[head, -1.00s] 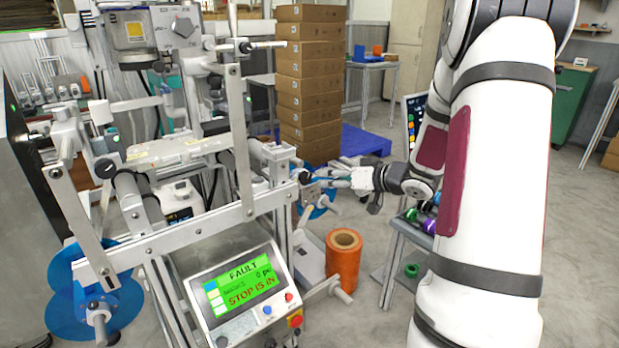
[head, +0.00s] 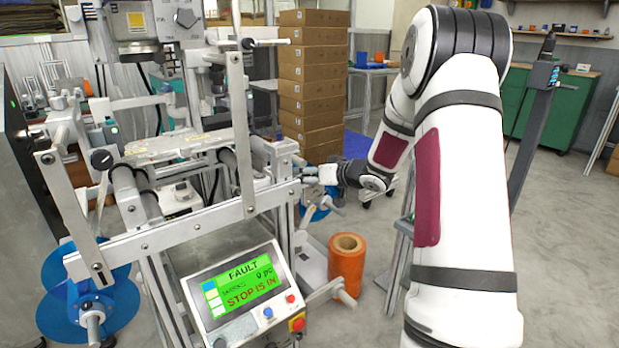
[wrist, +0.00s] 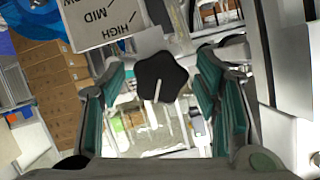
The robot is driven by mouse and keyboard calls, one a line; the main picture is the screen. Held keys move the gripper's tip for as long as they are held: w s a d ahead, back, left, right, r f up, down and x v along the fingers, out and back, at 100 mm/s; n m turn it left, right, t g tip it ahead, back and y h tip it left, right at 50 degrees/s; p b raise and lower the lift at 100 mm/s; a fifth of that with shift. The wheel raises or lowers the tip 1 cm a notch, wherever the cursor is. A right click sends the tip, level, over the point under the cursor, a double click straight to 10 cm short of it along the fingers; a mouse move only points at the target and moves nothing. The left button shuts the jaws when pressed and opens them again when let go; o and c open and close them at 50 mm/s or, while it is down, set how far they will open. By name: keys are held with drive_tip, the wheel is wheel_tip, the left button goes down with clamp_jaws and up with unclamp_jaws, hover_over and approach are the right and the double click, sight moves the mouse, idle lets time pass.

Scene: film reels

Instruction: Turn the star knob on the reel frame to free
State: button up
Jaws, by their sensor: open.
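A black star knob (wrist: 162,78) with a white pointer line shows in the wrist view, between the two teal-padded fingers of my gripper (wrist: 163,88). The fingers are open, one on each side of the knob, with gaps visible; I cannot tell the depth between them. A grey label plate (wrist: 103,20) beside the knob reads MID and HIGH, with another word partly cut off. No word "free" is legible. In the head view my gripper (head: 309,173) is at the right side of the reel frame (head: 190,232), and the knob there is hidden or too small to tell.
A tilted screen (head: 240,287) on the frame's front reads FAULT and STOP IS IN. An orange roll (head: 346,265) stands on the right below my gripper. Blue reels (head: 60,295) are at lower left. Stacked cartons (head: 312,75) stand behind. Open floor lies at right.

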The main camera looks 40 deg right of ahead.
drive_tip(key=c, duration=1.1)
drive_tip(key=shift+a+f+n+h+b, duration=0.15)
drive_tip(key=shift+n+h+b, duration=0.35)
drive_tip(key=shift+n+b, duration=0.4)
drive_tip(key=shift+c, duration=0.2)
drive_tip(key=shift+n+h+b, duration=0.5)
drive_tip(key=shift+n+b, duration=0.2)
drive_tip(key=shift+b, duration=0.2)
drive_tip(key=o, duration=1.1)
drive_tip(key=shift+o, duration=0.2)
drive_tip(key=shift+s, duration=0.15)
drive_tip(key=v, duration=1.2)
